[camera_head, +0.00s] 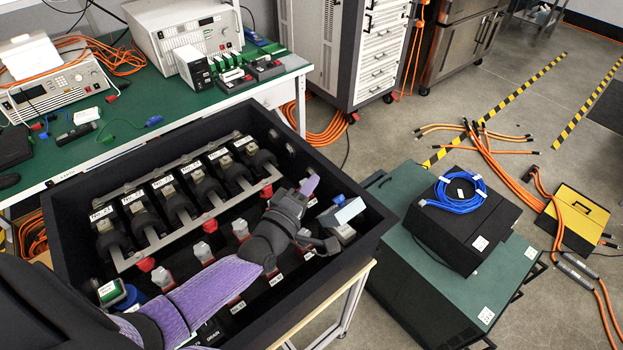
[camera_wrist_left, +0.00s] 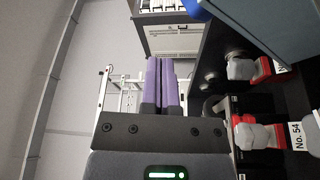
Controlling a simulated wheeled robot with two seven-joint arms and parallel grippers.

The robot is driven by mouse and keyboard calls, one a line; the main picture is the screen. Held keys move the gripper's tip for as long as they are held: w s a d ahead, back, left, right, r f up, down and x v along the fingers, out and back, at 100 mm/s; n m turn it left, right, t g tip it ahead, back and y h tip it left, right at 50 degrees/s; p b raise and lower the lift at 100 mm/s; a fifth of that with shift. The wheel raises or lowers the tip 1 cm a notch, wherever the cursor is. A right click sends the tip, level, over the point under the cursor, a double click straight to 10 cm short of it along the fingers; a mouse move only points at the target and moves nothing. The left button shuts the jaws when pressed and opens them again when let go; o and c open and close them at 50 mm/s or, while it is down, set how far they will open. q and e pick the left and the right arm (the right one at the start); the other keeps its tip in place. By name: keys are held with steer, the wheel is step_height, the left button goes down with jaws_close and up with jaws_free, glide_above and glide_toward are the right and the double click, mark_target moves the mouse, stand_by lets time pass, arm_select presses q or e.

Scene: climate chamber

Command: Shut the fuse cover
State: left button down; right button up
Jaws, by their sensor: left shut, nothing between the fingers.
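A black open-topped box (camera_head: 376,246) holds a row of fuse units (camera_head: 180,207) and red-and-white switches (camera_head: 240,229). At its right end a small grey unit with a pale, tilted flap (camera_head: 349,210) looks like the fuse cover, standing raised. A blue-grey panel fills the top right of the left wrist view (camera_wrist_left: 275,30) and may be the same cover. My left gripper (camera_head: 310,185) reaches across the box to just left of the flap, apart from it. Its purple fingers (camera_wrist_left: 160,85) are together and empty. My right gripper does not show.
The box's walls surround my left gripper. A green bench (camera_head: 150,92) with instruments stands behind left. A dark green case (camera_head: 400,222) carrying a black box and blue cable (camera_head: 457,193) is at right. Orange cables (camera_head: 490,155) lie on the floor.

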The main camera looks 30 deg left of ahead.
arm_select(q)
steer(key=s+f+p, duration=0.1)
steer(key=s, duration=0.7)
steer(key=w+a+f+m+g+b, duration=0.2)
steer(key=w+a+f+g+b, duration=0.15)
steer(key=a+b, duration=0.35)
step_height(320, 180, up, 4)
steer(key=m+g+h+b, duration=0.2)
steer(key=m+h+b, duration=0.1)
steer(key=m+h, duration=0.55)
glide_above(323, 214)
steer(key=shift+w+a+f+y, duration=0.15)
steer(key=shift+a+y, duration=0.2)
steer(key=shift+a, duration=0.05)
steer(key=shift+d+f, duration=0.35)
steer(key=shift+d, duration=0.05)
